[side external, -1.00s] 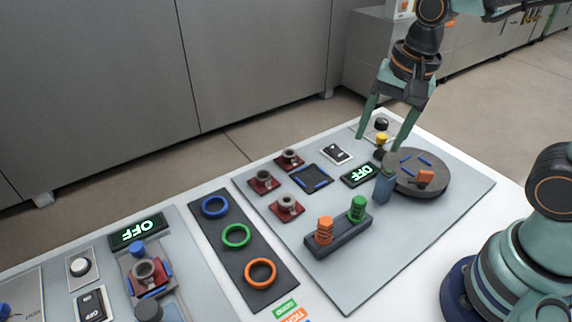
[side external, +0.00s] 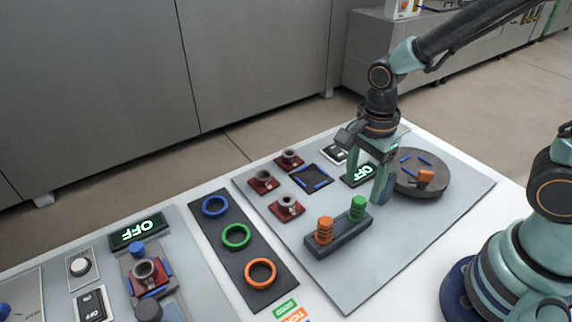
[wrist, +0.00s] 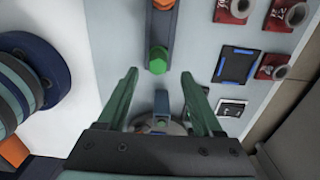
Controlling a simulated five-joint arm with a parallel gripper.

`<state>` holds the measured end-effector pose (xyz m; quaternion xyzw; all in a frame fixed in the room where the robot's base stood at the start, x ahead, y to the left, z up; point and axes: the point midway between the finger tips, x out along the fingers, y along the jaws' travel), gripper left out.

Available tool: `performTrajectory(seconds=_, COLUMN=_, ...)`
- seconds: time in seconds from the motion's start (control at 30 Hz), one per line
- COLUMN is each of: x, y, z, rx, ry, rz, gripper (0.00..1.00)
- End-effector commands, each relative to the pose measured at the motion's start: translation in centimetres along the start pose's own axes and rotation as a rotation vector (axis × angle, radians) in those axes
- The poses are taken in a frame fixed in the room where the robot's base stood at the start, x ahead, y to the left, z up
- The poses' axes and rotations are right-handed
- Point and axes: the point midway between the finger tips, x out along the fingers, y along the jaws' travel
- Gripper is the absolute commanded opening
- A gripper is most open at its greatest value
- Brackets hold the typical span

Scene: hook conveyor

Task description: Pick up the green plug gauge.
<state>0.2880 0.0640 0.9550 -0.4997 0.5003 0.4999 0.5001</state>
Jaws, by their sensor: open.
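The green plug gauge (side external: 358,208) stands upright at the right end of a dark two-place holder (side external: 335,243). The orange plug gauge (side external: 324,230) stands at the other end. In the wrist view the green plug gauge (wrist: 157,59) is seen from above, just beyond the fingertips and roughly midway between their lines. My gripper (side external: 366,188) is open and empty, pointing down, above and behind the green plug gauge in the side view. In the wrist view its two fingers (wrist: 159,74) are spread apart. Neither finger visibly touches the gauge.
A dark round turntable (side external: 418,184) with small blue and orange parts lies right of my gripper. A blue-grey block (side external: 387,190) stands close by the fingers. A lit OFF display (side external: 362,171) and red fixtures (side external: 286,207) lie behind and left. Coloured rings (side external: 236,236) lie farther left.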

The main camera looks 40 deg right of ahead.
Motion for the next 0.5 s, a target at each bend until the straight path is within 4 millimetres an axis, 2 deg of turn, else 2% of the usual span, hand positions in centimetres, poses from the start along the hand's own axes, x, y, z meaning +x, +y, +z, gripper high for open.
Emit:
performTrajectory(seconds=0.3, x=3.7, y=0.4, z=0.1, rx=-0.001, ry=0.001, rz=0.005, gripper=0.68)
performTrajectory(seconds=0.5, x=5.2, y=0.3, z=0.1, rx=-0.001, ry=0.0, rz=0.002, gripper=0.68)
